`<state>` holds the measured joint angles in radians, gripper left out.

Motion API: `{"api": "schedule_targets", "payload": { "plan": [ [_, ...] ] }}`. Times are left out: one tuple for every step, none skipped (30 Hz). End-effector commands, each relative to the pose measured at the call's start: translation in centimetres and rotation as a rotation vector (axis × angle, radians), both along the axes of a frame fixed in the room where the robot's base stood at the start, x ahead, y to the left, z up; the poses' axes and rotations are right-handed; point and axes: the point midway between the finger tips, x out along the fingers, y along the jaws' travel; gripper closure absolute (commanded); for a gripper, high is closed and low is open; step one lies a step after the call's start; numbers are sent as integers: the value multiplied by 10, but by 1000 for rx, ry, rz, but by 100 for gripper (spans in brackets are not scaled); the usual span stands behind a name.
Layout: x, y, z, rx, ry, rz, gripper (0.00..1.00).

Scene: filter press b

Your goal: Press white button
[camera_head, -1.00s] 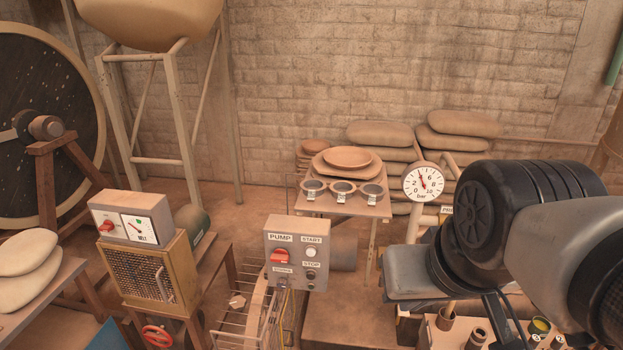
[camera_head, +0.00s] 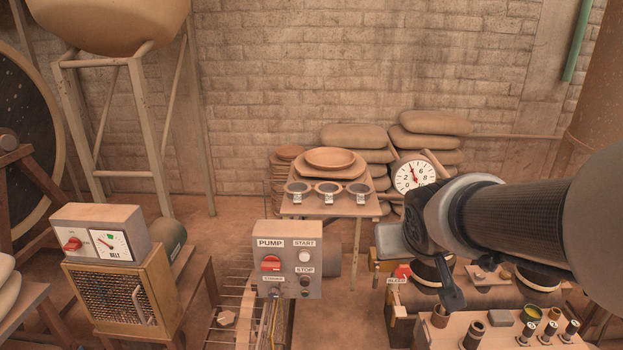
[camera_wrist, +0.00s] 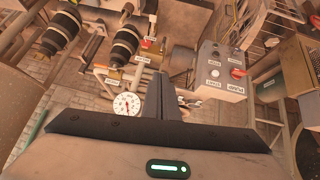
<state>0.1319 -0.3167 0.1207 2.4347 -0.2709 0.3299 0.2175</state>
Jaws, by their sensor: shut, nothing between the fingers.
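The white button (camera_head: 305,256) sits under the START label on the grey PUMP panel (camera_head: 288,290). A red knob (camera_head: 271,263) is left of it, and a dark STOP button (camera_head: 305,281) is below it. My gripper (camera_head: 454,296) is shut and empty, right of the panel in the head view and well apart from it. In the wrist view its dark fingers (camera_wrist: 163,100) stand at the middle, and the panel (camera_wrist: 222,62) shows upside down to their right.
A dial gauge (camera_head: 415,175) stands behind my gripper. A BELT control box (camera_head: 100,232) stands at left. Bottles and pots crowd the bench (camera_head: 500,338) at lower right. A wire rack is below the panel.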

Motion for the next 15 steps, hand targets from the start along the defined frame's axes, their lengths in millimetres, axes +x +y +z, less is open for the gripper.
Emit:
{"api": "schedule_targets", "payload": {
  "plan": [
    [18,2,-32,2,-15,21,100],
    [28,5,-42,4,-33,38,100],
    [42,10,-56,13,-55,62,100],
    [51,14,-67,23,-71,81,100],
    [59,20,-79,37,-87,102,100],
    [70,27,-94,59,-109,129,100],
    [77,34,-105,77,-125,151,100],
    [84,41,-117,101,-140,173,100],
    [92,51,-132,137,-160,204,100],
    [97,60,-144,167,-175,224,100],
    [101,68,-155,200,-190,248,100],
    [106,81,-170,253,-212,277,100],
    [110,91,-181,296,-228,300,100],
    [112,101,-191,343,-245,319,100],
    [114,114,-202,408,-267,345,100]
  ]
}}
